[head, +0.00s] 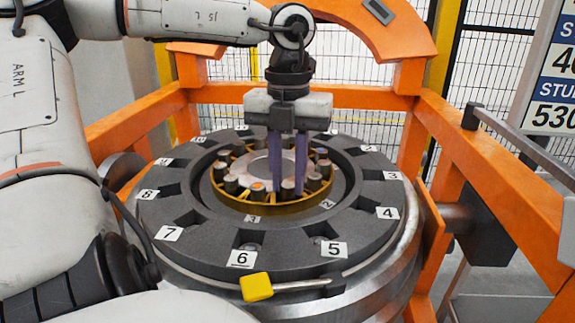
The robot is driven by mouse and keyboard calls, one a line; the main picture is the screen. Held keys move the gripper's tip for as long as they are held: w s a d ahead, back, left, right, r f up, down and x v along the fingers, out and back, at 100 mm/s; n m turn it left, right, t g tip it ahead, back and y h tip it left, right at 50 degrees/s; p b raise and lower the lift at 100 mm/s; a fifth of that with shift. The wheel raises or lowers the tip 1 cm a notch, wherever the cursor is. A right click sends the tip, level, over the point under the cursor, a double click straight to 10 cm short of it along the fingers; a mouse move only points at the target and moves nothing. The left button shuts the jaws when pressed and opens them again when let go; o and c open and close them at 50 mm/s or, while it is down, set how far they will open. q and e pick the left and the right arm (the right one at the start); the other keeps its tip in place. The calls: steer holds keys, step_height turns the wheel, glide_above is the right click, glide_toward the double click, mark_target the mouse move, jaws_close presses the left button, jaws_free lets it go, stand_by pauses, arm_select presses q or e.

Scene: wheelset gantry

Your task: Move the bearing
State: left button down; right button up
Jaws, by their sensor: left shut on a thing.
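The bearing (272,208) is a golden ring with several dark, round-topped rollers or studs standing in it. It sits in the middle of a dark grey numbered ring (210,222). My left gripper (288,190) points straight down from above, its two purple fingers reaching into the right-hand part of the bearing. The fingers are shut on the bearing, though their tips and exact contact are partly hidden among the studs. The bearing looks level and low inside the ring; I cannot tell whether it is lifted. My right gripper is not in view.
Orange gantry beams (482,165) surround the wheel on the back and sides, with an orange arch (375,28) overhead. A yellow block (256,287) on a bar sits at the ring's front edge. A sign (552,75) stands at right, and black mesh fencing behind.

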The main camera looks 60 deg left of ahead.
arm_select(q)
steer(key=shift+w+r+n, duration=0.1)
steer(key=shift+w+n, duration=0.3)
steer(key=shift+w, duration=0.15)
steer(key=c, duration=1.8)
jaws_free()
step_height(320, 180, up, 10)
steer(key=shift+r+p, duration=0.15)
steer(key=shift+p, duration=0.35)
